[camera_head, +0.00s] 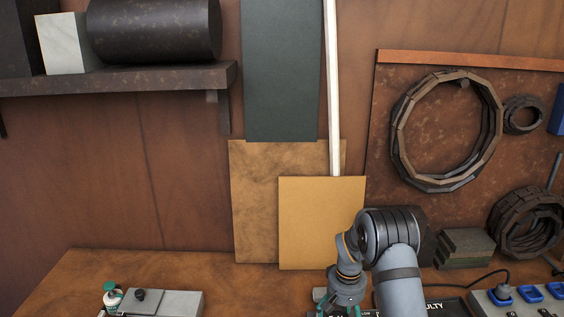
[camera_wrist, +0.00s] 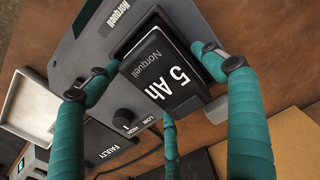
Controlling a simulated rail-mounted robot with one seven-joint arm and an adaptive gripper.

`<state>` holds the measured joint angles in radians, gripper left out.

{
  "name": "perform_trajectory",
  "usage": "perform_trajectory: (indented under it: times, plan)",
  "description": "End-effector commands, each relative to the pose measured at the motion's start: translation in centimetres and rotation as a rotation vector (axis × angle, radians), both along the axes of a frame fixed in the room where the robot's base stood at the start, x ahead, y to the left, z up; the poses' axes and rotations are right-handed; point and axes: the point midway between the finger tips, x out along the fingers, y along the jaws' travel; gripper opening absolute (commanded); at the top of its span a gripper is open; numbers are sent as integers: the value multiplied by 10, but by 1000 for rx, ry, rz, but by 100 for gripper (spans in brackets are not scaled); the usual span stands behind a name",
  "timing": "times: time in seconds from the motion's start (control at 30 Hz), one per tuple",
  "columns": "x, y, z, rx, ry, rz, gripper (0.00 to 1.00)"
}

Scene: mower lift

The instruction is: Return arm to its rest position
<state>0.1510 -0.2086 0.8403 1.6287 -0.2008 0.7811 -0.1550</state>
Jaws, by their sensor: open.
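My gripper (camera_wrist: 152,64) has teal fingers spread open in the wrist view. A black battery (camera_wrist: 160,72) marked "Norquell 5 Ah" sits in a grey Norquell unit (camera_wrist: 85,50) with a LOW/HIGH knob, between and below the fingers. Whether any finger touches the battery is hard to tell; I see no clear grip. In the head view my gripper (camera_head: 340,304) points down at the bottom edge, over the bench, with its fingertips cut off. My arm is bent above it.
The bench (camera_head: 130,268) holds a grey block and a green-white bottle (camera_head: 112,297) at left. At right are a power strip (camera_head: 520,298) and stacked pads (camera_head: 465,246). Boards (camera_head: 322,225) lean on the wall behind my arm. A shelf (camera_head: 120,80) hangs upper left.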

Motion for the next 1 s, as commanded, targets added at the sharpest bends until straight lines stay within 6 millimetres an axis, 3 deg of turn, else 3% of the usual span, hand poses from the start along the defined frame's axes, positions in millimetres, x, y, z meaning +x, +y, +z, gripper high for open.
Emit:
perform_trajectory:
  times: [0.27,0.47,1.0]
  plan:
    - [0,0,0,0,0,0,82]
    - [2,0,18,0,-4,1,82]
    - [2,0,131,0,-7,-1,82]
